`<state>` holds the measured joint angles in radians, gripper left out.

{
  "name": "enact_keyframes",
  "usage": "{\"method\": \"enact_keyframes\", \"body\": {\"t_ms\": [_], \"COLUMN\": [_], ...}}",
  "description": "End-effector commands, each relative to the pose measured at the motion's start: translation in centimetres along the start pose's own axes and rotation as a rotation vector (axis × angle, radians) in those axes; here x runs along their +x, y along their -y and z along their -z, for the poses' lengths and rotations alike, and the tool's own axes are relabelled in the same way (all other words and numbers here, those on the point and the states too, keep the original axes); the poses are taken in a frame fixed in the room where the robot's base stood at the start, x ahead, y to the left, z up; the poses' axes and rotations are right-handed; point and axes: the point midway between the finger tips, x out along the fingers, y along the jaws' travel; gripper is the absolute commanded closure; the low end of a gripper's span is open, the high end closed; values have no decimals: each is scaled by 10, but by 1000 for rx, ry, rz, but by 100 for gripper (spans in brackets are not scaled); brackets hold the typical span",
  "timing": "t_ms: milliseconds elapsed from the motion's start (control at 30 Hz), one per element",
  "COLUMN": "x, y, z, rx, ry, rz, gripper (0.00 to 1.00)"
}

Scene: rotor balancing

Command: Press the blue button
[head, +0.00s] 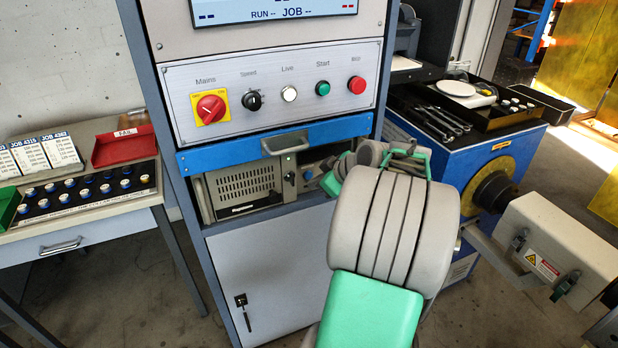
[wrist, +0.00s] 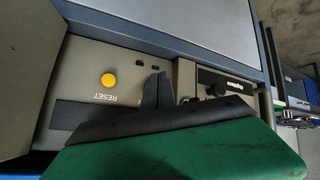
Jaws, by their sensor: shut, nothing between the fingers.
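I see no clear blue button in either view. A round yellow button (wrist: 109,80) marked RESET, upside down in the wrist view, sits on a beige instrument front. My gripper (wrist: 158,76) is shut and empty; its dark fingers are in front of the same instrument front, to the right of the yellow button. I cannot tell whether they touch it. In the head view, my arm hides most of the gripper, which is at the open bay under the blue strip. A small blue spot (head: 308,174) shows in that bay, too small to identify.
The upper panel (head: 275,115) carries a red mains switch (head: 211,106), a black knob (head: 252,100), and white, green and red buttons. A grey vented unit (head: 243,184) fills the bay's left part. A side table stands left, a blue machine (head: 510,155) right.

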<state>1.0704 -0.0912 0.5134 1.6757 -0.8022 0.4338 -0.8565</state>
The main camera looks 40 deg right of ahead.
Motion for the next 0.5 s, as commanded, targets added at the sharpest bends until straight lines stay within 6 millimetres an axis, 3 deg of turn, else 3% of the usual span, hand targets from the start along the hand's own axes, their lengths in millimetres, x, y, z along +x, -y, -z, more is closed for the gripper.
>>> {"method": "enact_keyframes", "body": {"t_ms": [233, 500], "x": [-2, -21], "y": [2, 15], "z": [-2, -16], "rx": [1, 1], "ry": [0, 0], "rz": [0, -1], "gripper": [100, 100]}}
